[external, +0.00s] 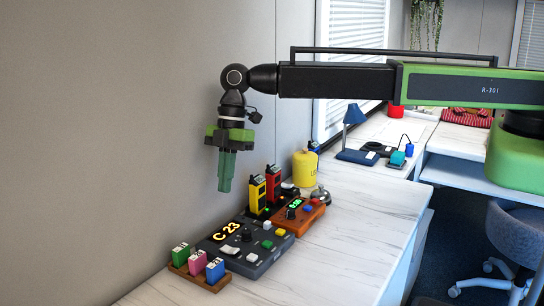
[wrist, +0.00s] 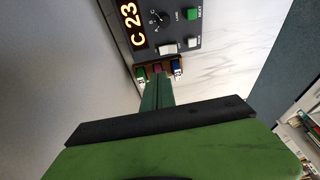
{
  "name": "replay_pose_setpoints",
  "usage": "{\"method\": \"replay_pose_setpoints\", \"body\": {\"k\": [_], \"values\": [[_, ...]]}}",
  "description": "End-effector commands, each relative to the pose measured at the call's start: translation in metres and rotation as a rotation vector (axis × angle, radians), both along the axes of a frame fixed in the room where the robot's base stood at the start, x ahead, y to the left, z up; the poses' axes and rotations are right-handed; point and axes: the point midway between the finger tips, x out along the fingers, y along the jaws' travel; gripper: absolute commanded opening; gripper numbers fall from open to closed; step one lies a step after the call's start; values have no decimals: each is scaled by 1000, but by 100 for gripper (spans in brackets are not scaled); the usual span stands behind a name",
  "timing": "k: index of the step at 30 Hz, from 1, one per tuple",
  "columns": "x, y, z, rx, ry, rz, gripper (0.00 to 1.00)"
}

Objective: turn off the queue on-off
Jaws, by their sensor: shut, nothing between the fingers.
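The dark grey queue panel (external: 270,252) lies on the white counter, with its display (external: 224,231) lit and reading "C 23". A white rocker switch (external: 229,250) sits near its front left edge, and it also shows in the wrist view (wrist: 167,49). I cannot tell which way it is tipped, nor read a label for it. The panel also has a knob (wrist: 160,19), a green button (wrist: 195,13) and a white button (wrist: 194,43). My gripper (external: 225,188) is shut and empty, pointing down above the panel's left end, clear of it.
A wooden rack (external: 207,281) with green, pink and blue blocks stands beside the panel's front end. Behind the panel are an orange device (external: 301,216), yellow and red handsets and a yellow canister (external: 305,168). The wall is close on the left; the counter's right is clear.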

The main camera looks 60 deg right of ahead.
Motion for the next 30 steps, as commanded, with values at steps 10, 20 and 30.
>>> {"method": "replay_pose_setpoints", "body": {"k": [10, 20, 30], "values": [[-1, -1, 2, 0, 8, 0, 0], [-12, -3, 6, 0, 82, 2, 0], [-15, 5, -28, 0, 81, 0, 0]]}}
